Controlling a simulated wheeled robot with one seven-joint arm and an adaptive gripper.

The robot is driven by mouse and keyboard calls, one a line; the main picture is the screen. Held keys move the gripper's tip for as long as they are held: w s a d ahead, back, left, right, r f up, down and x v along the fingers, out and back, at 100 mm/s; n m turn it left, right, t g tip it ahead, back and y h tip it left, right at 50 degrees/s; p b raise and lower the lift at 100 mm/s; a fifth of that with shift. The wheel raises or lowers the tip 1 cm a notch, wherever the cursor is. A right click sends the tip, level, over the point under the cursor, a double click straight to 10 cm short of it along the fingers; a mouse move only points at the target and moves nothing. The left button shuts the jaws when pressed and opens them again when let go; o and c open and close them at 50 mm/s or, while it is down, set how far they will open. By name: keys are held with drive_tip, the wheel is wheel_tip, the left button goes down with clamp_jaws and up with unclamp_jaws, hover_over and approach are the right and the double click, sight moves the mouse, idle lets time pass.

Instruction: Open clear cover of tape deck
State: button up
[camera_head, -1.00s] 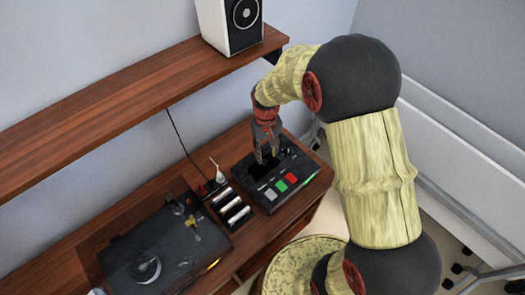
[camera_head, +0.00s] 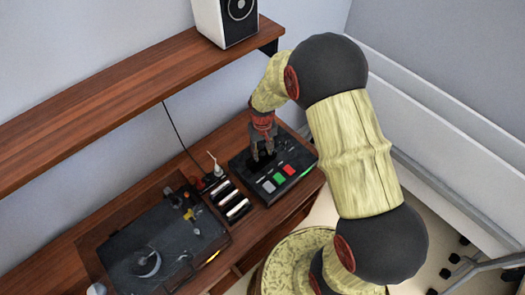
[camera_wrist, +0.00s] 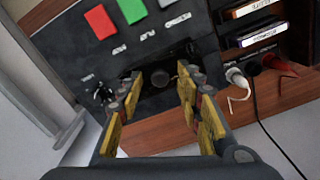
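The tape deck (camera_head: 295,157) is a black box on the wooden desk, with grey, green and red buttons along its front. It also shows in the wrist view (camera_wrist: 205,45). A dark recessed bay (camera_wrist: 158,93) with a round piece in it lies between my fingertips in the wrist view. The clear cover cannot be told apart from the dark bay. My gripper (camera_head: 262,157) points down over the deck's bay. In the wrist view my gripper (camera_wrist: 160,92) is open, its yellow-padded fingers apart with nothing held. I cannot tell whether the fingertips touch the deck.
A rack of cassettes (camera_head: 232,203) stands left of the deck, with cable plugs (camera_head: 212,172) behind it. A turntable (camera_head: 165,245) sits at the left. A wooden shelf (camera_head: 120,95) with a white speaker (camera_head: 225,20) hangs above.

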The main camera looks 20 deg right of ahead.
drive_tip(key=shift+c, duration=1)
drive_tip(key=c, duration=0.7)
clamp_jaws()
